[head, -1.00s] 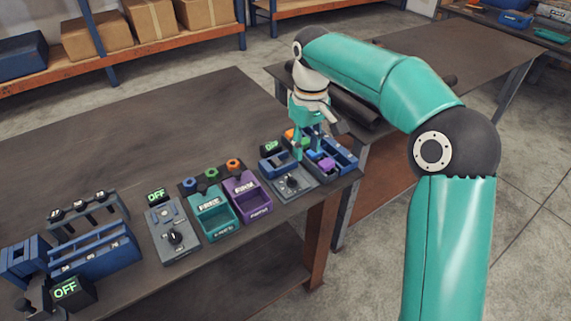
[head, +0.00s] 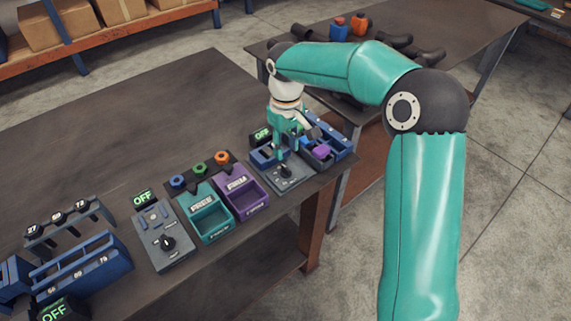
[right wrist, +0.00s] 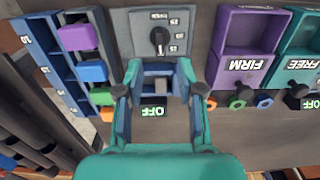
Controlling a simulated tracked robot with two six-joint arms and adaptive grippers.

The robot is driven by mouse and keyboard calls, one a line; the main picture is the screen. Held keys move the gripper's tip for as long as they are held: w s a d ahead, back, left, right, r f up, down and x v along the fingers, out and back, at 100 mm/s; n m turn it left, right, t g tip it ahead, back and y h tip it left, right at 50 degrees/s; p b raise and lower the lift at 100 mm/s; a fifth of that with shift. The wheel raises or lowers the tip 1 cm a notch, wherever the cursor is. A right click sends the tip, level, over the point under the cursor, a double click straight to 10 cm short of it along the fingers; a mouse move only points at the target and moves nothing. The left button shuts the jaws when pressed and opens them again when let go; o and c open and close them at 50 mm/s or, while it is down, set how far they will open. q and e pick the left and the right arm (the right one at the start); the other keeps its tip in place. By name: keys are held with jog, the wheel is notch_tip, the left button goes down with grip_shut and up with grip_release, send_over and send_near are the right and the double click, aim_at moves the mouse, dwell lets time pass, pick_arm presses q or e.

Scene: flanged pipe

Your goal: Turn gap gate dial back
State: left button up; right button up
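A grey panel with a black dial (head: 284,171) stands near the table's right end, with a blue gate-like fixture behind it. In the right wrist view the black dial (right wrist: 159,36) has small white labels beside it, and the blue fixture (right wrist: 158,82) is closer. A display reading OFF (right wrist: 153,112) stands by the fixture. My right gripper (right wrist: 160,72) is open, its teal fingers spread on either side of the blue fixture, with the dial beyond the tips. I cannot tell whether they touch anything. It also shows in the head view (head: 286,155). My left gripper is not in view.
A second grey dial panel (head: 163,240), a teal FREE bin (head: 207,222) and a purple FIRM bin (head: 247,201) stand to the left. A blue rack with coloured blocks (right wrist: 92,70) is close beside the dial panel. The table's back left is clear.

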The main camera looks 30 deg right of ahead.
aim_at(286, 168)
notch_tip(286, 168, down, 7)
jog(key=shift+f, duration=0.15)
grip_shut()
dwell(0.4)
